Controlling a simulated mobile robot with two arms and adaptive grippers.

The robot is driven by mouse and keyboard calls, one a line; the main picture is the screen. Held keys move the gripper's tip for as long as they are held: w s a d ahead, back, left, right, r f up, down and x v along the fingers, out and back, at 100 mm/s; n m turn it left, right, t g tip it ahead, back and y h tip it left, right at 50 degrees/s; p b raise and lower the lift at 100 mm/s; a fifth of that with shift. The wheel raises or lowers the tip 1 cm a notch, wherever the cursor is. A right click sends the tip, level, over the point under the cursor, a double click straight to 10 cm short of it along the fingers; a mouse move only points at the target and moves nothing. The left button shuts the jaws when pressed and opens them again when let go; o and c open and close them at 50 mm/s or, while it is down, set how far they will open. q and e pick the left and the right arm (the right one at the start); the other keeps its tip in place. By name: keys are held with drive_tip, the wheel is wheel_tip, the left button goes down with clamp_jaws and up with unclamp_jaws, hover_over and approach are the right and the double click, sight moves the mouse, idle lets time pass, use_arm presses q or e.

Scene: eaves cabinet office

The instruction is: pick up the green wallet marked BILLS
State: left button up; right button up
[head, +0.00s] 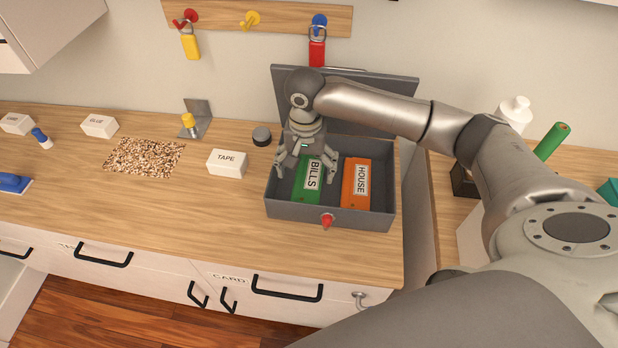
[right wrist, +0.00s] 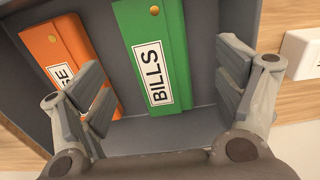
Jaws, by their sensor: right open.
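The green wallet marked BILLS (head: 308,186) lies in the left part of an open grey box (head: 290,211) on the counter. An orange wallet marked HOUSE (head: 356,184) lies to its right in the same box. My right gripper (head: 306,172) is open over the far part of the green wallet. In the right wrist view the green wallet (right wrist: 156,60) shows between the two spread fingers (right wrist: 165,95), with space on both sides. The orange wallet (right wrist: 70,65) partly shows behind the left finger there. I cannot tell the gripper's exact height above the wallet. My left gripper is not in view.
The box's lid (head: 345,100) stands raised at the back, and a red knob (head: 327,220) is on its front. A TAPE box (head: 227,163) and a dark round item (head: 262,136) stand left of it. Padlocks hang on the rack above.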

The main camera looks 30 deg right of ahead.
sight(307, 183)
drive_tip(key=shift+f, duration=0.35)
drive_tip(key=shift+d+f, duration=0.15)
drive_tip(key=shift+f, duration=0.2)
wheel_tip(307, 183, down, 4)
drive_tip(key=shift+f+p, duration=0.2)
drive_tip(key=shift+p, duration=0.15)
drive_tip(key=shift+f, duration=0.2)
drive_tip(key=c, duration=0.5)
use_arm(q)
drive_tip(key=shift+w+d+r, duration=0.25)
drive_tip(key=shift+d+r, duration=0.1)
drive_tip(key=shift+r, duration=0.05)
use_arm(e)
drive_tip(key=c, duration=0.7)
